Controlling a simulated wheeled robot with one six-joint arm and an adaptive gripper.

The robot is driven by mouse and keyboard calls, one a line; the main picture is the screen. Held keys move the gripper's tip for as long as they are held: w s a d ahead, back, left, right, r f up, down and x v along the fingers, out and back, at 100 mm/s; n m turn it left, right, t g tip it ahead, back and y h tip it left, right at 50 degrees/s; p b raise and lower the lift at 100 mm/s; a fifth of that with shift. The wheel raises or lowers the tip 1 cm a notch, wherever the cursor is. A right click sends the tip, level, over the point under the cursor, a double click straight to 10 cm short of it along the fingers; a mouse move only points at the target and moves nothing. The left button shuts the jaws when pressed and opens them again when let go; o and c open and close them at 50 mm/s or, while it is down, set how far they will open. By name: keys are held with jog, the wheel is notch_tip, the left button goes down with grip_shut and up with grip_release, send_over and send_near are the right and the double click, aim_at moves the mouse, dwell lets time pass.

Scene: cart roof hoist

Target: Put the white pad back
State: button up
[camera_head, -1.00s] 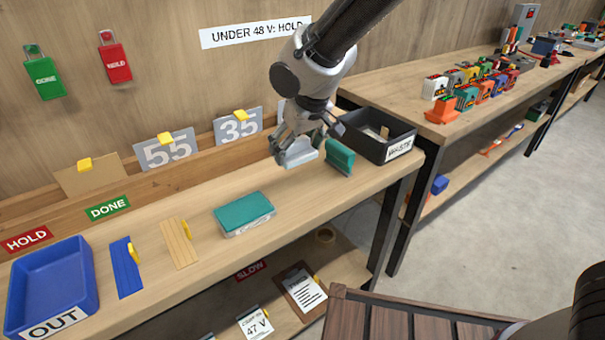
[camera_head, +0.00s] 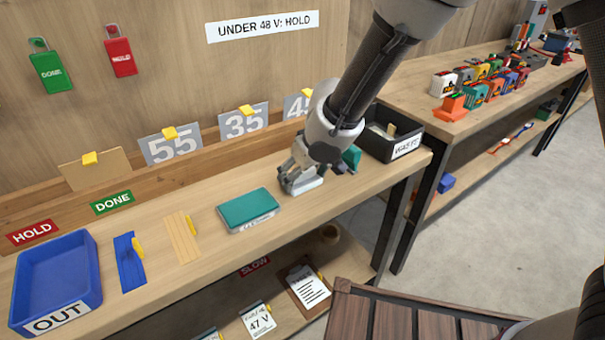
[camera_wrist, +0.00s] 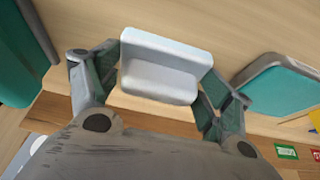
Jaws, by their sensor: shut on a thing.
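The white pad (camera_wrist: 163,65) is a pale block with a stepped shape, held between the two fingers of my gripper (camera_wrist: 160,82) in the wrist view. In the head view my gripper (camera_head: 301,181) is over the bench, low down, with the pad (camera_head: 308,186) partly hidden under it. I cannot tell whether the pad touches the bench top. A flat white case with a teal top (camera_head: 250,209) lies just left of the gripper. A teal block (camera_head: 352,158) stands behind and right of it, partly hidden by my arm.
A black waste bin (camera_head: 407,147) stands at the bench's right end. Number cards, 55 (camera_head: 170,148) and 35 (camera_head: 243,122), stand along the back. A blue OUT tray (camera_head: 55,270), a blue strip (camera_head: 128,268) and wooden strips (camera_head: 182,240) are on the left.

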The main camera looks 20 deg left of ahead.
jog(key=o, duration=1)
jog(key=shift+c, duration=0.2)
jog(key=shift+r, duration=0.1)
